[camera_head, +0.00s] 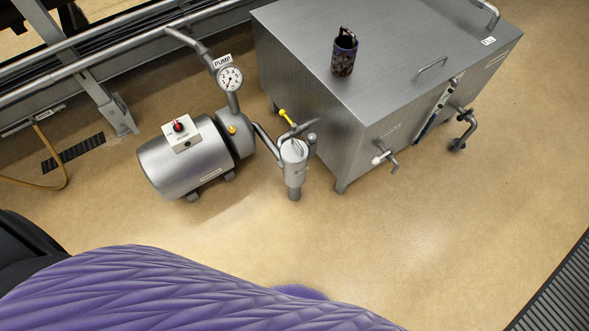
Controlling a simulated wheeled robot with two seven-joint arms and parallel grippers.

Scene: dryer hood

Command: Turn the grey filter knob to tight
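The filter (294,163) is a small grey upright cylinder standing between the pump and the steel tank. Its lid carries grey metal parts, with a grey bar-like piece (304,127) slanting across the top. I cannot clearly tell which of these is the knob, and no tight marking is readable. A yellow-handled valve (287,117) sits just behind the filter top. Neither my left nor my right gripper is in view.
The pump (185,160) has a red-knobbed switch box (179,134) and a gauge (230,79). The steel tank (345,100) stands to the right, with a dark canister (344,55) on top and a tap (385,158) in front. Floor (400,240) before them is clear.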

